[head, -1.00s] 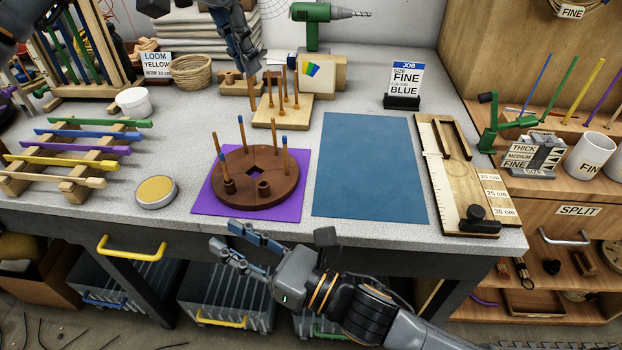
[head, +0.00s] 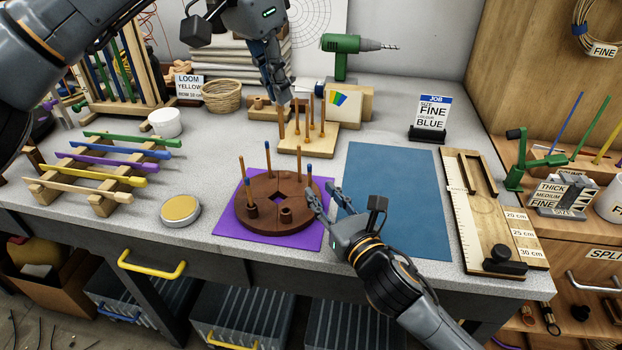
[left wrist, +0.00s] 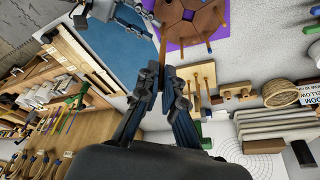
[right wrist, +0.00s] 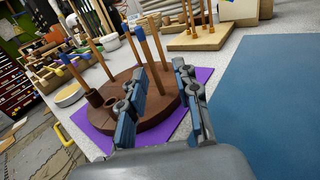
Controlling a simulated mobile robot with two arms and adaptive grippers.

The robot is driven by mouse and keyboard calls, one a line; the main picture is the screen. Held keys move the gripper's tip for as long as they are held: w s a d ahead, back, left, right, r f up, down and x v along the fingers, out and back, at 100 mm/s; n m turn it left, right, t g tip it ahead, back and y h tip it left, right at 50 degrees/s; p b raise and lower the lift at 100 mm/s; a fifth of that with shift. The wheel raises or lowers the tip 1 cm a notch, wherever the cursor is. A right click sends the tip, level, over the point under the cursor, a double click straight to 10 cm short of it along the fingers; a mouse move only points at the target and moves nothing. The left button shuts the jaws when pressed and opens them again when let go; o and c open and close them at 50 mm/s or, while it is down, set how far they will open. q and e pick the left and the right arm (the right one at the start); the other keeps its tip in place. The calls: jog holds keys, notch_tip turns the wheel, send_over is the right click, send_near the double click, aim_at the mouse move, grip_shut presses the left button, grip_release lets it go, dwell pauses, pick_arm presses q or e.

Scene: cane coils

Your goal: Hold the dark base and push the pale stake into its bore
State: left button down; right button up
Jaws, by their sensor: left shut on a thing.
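The dark round base (head: 270,222) lies on a purple mat, with several thin stakes, some blue-tipped, and two short collars standing on it. In the right wrist view the base (right wrist: 160,100) lies beyond and between the fingers. My left gripper (head: 282,98) is shut on a pale stake (head: 281,124) above the pale peg block, behind the base. Whether the stake's lower end is clear of the block cannot be told. My right gripper (head: 322,200) is open at the base's right edge; contact is unclear. In the right wrist view its fingers (right wrist: 160,95) are apart.
The pale peg block (head: 310,148) with several pegs stands behind the base. A blue mat (head: 400,200) lies to the right, with a wooden measuring board (head: 480,215) beyond it. A tin (head: 181,210) and a rack of coloured sticks (head: 100,180) stand left.

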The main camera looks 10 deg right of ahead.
aim_at(300, 166)
jog(key=x, duration=0.8)
jog(key=shift+w, duration=0.1)
grip_shut()
jog(key=c, duration=0.6)
grip_release()
jog(key=shift+c, duration=0.2)
jog(key=o, duration=0.5)
jog(key=v, duration=1.2)
